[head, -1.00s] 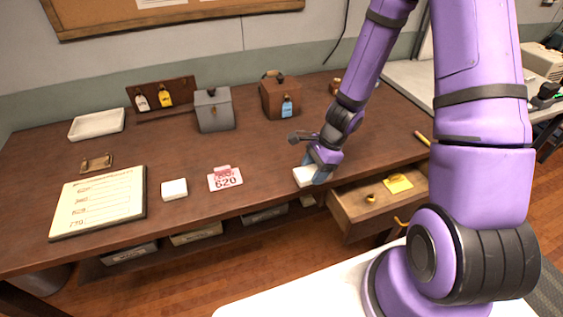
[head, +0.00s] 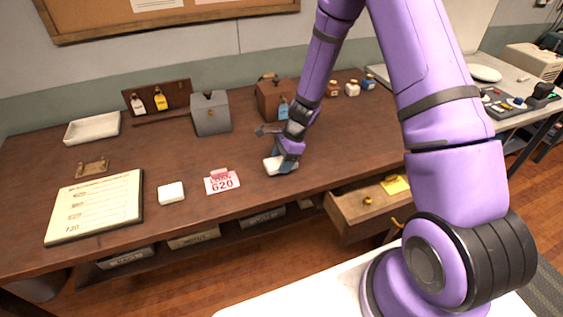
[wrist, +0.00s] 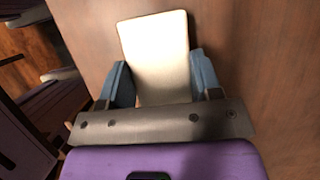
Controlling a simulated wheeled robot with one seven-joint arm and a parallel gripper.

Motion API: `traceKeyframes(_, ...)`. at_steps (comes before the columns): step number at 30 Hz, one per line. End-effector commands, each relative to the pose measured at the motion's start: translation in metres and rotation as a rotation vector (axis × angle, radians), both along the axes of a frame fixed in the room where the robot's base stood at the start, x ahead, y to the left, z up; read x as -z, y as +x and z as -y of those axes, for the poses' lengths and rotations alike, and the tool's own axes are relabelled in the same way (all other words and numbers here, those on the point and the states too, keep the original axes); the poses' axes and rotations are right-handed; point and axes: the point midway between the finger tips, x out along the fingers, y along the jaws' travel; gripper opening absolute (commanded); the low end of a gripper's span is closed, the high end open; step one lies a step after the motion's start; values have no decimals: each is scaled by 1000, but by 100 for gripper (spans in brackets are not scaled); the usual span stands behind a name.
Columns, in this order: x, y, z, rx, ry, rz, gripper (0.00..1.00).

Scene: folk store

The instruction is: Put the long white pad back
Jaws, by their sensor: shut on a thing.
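My gripper (head: 283,163) is low over the desk, right of the pink 620 tag, with its fingers shut on a long white pad (head: 272,166). In the wrist view the pad (wrist: 158,55) sticks out lengthwise between the two blue fingers (wrist: 160,82), with wood behind it. I cannot tell whether the pad touches the desk. A smaller, squarish white pad (head: 171,192) lies on the desk between the paper board and the tag.
The pink 620 tag (head: 221,181) lies left of my gripper. The paper board (head: 96,207) and white tray (head: 92,128) are farther left. A grey box (head: 211,114) and brown case (head: 274,99) stand behind. An open drawer (head: 352,212) juts out at the front right.

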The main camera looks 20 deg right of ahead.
Motion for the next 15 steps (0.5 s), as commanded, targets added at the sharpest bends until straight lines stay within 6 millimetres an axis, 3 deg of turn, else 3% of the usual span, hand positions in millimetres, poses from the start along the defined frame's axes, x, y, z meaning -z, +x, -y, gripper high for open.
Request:
traceKeyframes(3, 9, 0, 0, -1, 1, 0, 39)
traceKeyframes(14, 12, 0, 0, -1, 0, 0, 39)
traceKeyframes(15, 11, 0, 0, -1, 0, 2, 67)
